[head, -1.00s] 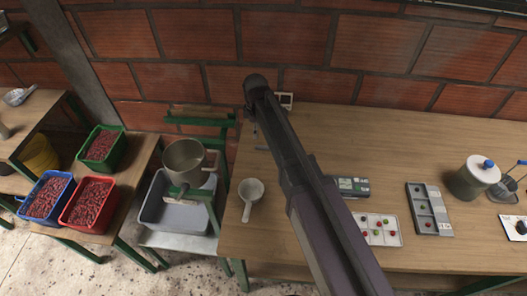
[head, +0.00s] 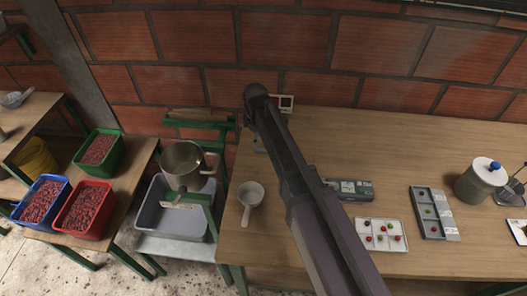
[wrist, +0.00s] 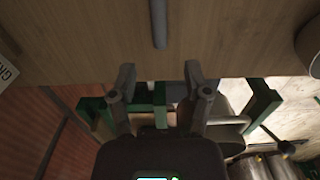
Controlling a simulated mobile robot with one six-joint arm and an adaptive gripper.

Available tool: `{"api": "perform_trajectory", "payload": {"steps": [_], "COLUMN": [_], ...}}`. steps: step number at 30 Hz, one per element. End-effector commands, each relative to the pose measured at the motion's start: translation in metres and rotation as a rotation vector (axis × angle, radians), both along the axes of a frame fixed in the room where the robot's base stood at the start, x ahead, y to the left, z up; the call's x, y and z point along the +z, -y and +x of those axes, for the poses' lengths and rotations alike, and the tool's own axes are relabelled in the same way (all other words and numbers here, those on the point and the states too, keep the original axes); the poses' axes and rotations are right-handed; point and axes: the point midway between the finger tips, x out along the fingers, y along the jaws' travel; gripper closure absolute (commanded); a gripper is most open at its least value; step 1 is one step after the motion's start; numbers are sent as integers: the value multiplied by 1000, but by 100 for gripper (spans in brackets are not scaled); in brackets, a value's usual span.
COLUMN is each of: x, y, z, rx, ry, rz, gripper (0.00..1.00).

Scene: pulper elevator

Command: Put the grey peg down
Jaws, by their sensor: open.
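The grey peg (wrist: 159,22) is a slim bar lying on the wooden table (wrist: 230,35) at the top middle of the wrist view. Its far end is cut off by the picture edge. My gripper (wrist: 160,78) is open, its two fingers spread wide with nothing between them. The peg is beyond the fingertips, in line with the gap and apart from both fingers. In the head view my arm hides most of the gripper, and I cannot clearly make out the peg there.
A white scoop (head: 250,198) lies on the table left of my arm. A tray of coloured berries (head: 381,235), a grey sorting tray (head: 431,213) and a lidded jar (head: 481,182) stand to the right. A brick wall (head: 380,45) is behind. Table left of the scoop drops off.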

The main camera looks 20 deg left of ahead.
Motion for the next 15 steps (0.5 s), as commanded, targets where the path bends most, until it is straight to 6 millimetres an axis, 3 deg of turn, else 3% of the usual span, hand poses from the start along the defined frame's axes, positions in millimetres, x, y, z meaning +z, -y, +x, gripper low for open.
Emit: {"api": "perform_trajectory", "payload": {"steps": [15], "x": [-37], "y": [3], "z": [0], "rx": [0], "ry": [0], "rz": [0], "gripper": [37]}}
